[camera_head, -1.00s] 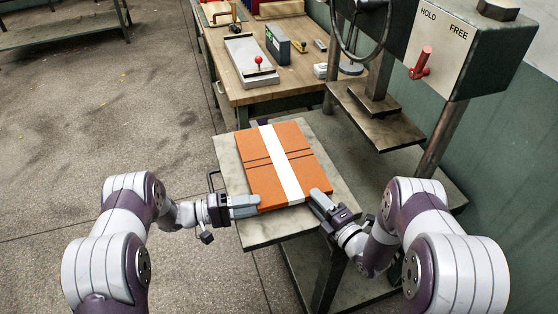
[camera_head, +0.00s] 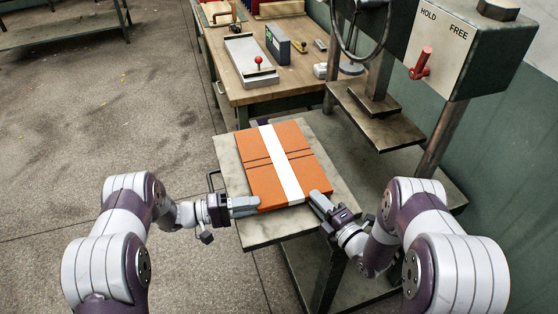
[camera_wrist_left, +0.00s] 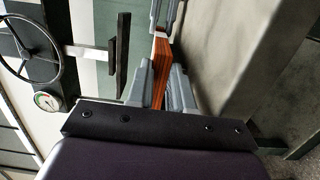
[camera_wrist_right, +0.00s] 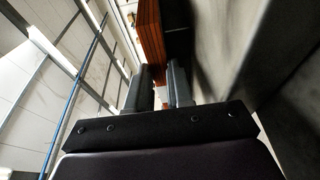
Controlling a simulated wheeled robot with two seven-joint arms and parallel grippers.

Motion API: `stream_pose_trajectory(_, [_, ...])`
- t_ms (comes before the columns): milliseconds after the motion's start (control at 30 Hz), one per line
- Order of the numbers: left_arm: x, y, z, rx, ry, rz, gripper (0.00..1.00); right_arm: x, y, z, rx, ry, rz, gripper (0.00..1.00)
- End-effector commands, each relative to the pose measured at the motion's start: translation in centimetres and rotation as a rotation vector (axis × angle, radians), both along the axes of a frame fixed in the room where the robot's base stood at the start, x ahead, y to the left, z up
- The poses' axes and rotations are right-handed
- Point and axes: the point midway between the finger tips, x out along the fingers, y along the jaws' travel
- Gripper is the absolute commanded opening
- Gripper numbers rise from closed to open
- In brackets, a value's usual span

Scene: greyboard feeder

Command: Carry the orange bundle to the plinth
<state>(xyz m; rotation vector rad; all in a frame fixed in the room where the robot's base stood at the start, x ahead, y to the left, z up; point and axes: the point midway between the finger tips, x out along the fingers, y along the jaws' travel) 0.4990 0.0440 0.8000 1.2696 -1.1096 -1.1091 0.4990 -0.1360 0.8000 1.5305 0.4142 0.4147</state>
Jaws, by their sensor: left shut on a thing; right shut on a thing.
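The orange bundle (camera_head: 262,185), a flat stack with a white band across its middle, lies on a pale worn stand top (camera_head: 230,157). My left gripper (camera_head: 246,206) is shut on its near left corner. My right gripper (camera_head: 319,201) is shut on its near right corner. The bundle's layered edge shows between the fingers in the left wrist view (camera_wrist_left: 160,72) and in the right wrist view (camera_wrist_right: 151,35). A dark metal platform with a block (camera_head: 375,104) stands under the machine at the right; I cannot tell whether this is the plinth.
A wooden bench (camera_head: 258,95) behind the stand holds a grey tray with a red knob (camera_head: 252,62) and a dark box (camera_head: 278,43). A machine head with a red lever (camera_head: 421,63), marked HOLD and FREE, overhangs the right. Open floor (camera_head: 100,110) lies to the left.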

Motion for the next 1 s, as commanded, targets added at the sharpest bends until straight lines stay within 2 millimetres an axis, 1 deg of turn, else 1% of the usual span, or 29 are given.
stream_pose_trajectory(767, [0.0, 0.1, -0.1, 0.002, 0.001, 0.004, 0.00, 0.0, -0.1, -0.1, 0.001, 0.003, -0.003, 0.00])
stream_pose_trajectory(900, [0.1, 0.1, 0.3, 0.001, 0.000, 0.004, 0.00, 0.0, -0.1, 0.3, 0.001, 0.001, -0.003, 0.00])
stream_pose_trajectory(1000, [0.1, 0.1, 1.3, 0.001, -0.001, 0.004, 0.00, 0.0, -0.1, 1.3, 0.001, -0.001, -0.003, 0.00])
